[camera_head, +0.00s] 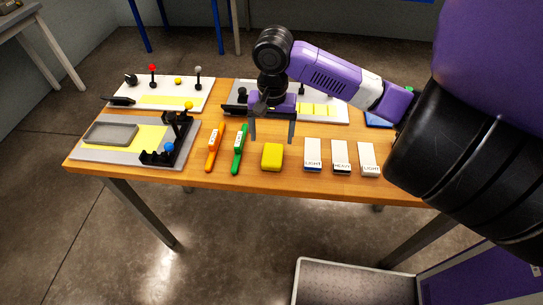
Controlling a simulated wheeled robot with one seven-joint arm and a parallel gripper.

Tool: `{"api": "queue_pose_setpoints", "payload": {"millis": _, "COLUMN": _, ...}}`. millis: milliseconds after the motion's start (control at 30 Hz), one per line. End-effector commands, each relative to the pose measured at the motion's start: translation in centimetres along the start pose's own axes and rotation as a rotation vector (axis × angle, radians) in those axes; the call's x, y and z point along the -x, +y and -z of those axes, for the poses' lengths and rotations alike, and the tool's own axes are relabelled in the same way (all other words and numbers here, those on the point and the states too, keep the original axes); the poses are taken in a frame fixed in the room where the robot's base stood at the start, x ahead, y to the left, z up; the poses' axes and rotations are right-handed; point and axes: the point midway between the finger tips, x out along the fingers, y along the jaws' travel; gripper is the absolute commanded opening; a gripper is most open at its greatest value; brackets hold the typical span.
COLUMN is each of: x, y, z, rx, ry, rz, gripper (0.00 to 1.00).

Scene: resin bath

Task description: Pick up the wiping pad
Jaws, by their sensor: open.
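A small yellow block (272,157), which looks like the wiping pad, lies on the wooden table (240,181) near its front edge. My gripper (272,138) hangs above the table, fingers pointing down, open with a gap between its two dark fingers. It appears just above and behind the yellow block, apart from it and empty. The exact height of the fingers over the table is hard to tell.
An orange tool (215,147) and a green tool (239,149) lie left of the block. Several white labelled boxes, including one marked LIGHT (313,154), stand to its right. A grey board (95,153) with a tray is at left. White boards stand behind.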

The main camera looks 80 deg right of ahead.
Motion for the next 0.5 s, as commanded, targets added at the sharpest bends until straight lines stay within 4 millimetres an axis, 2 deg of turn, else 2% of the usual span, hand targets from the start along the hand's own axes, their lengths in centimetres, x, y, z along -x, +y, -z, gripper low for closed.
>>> {"api": "queue_pose_setpoints", "payload": {"millis": 100, "x": -0.8, "y": 0.9, "z": 0.2, "rx": -0.014, "ry": -0.001, "rz": -0.022, "gripper": 0.8}}
{"api": "queue_pose_setpoints", "payload": {"millis": 367, "x": -3.3, "y": 0.7, "z": 0.2, "rx": -0.012, "ry": 0.0, "rz": -0.019, "gripper": 0.8}}
{"api": "queue_pose_setpoints", "payload": {"millis": 500, "x": -5.3, "y": 0.6, "z": 0.1, "rx": -0.012, "ry": 0.0, "rz": -0.019, "gripper": 0.8}}
